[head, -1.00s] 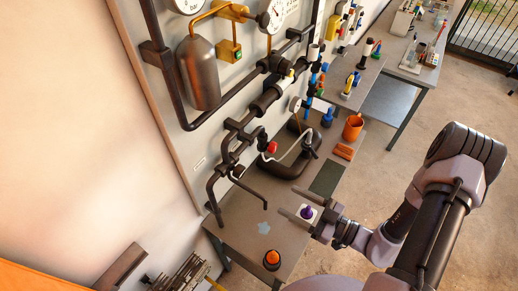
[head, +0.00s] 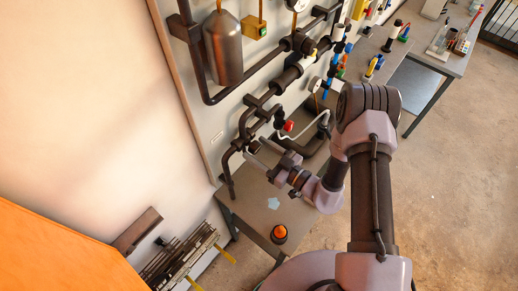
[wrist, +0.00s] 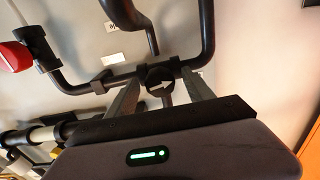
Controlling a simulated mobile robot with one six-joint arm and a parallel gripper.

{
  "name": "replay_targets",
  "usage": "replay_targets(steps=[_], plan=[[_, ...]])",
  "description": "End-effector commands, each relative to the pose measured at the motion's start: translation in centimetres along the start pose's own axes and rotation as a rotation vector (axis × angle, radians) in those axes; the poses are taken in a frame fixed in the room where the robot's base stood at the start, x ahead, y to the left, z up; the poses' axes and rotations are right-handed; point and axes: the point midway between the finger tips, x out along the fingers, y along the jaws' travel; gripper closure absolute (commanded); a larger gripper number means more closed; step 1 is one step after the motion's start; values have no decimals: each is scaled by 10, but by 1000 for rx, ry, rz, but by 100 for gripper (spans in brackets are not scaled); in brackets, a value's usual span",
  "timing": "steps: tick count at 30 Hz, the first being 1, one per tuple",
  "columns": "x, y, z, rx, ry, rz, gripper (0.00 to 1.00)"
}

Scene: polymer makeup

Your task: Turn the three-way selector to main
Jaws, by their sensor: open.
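The three-way selector (wrist: 155,74) appears to be the round dark knob with a pale arrow on the pipe in the wrist view. The arrow seems to point right in that picture. A short dark stub hangs below the knob. My gripper (wrist: 162,78) is open, with one finger on each side of the knob. I cannot tell whether either finger touches it. In the head view my gripper (head: 257,151) is at the dark pipes above the table, and the selector there is too small and covered to make out.
Dark pipes run along the wall panel close around my gripper. A red handle (wrist: 14,56) is at the wrist view's left; a red knob (head: 288,126) shows in the head view. An orange-topped object (head: 279,233) stands on the grey table (head: 250,205). The floor at right is clear.

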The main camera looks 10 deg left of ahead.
Motion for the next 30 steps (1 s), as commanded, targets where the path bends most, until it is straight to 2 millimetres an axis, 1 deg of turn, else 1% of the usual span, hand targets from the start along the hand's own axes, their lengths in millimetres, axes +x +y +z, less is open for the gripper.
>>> replay_targets(steps=[6,8,12,14,15,16,23,30], plan=[[0,0,0,0,0,0,39],[0,0,0,0,0,0,49],[0,0,0,0,0,0,77],[0,0,0,0,0,0,88],[0,0,0,0,0,0,96],[0,0,0,0,0,0,100],[0,0,0,-22,0,0,100],[0,1,1,-147,1,0,100]])
